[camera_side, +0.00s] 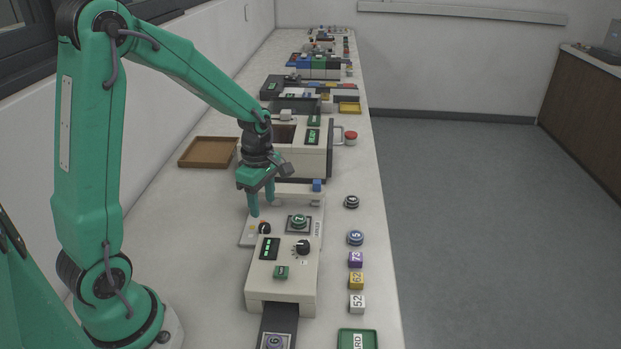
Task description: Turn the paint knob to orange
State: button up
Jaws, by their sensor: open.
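My green gripper (262,203) is open, its fingers pointing down, with nothing seen between them. It hangs above a small dark knob (264,228) at the left of a pale station behind the cream machine. A patch of orange-yellow shows beside this knob. A second black knob (302,247) with light marks around it sits on top of the cream machine (283,280), right of a dark display with green characters (269,248). I cannot tell which knob is the paint knob, nor read either setting. No contact between gripper and knob is clear.
A green disc (299,221) sits in a dark square holder right of the gripper.

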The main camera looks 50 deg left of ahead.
aim_at(265, 226)
jog(key=shift+f, duration=3.5)
jog(key=c, duration=1)
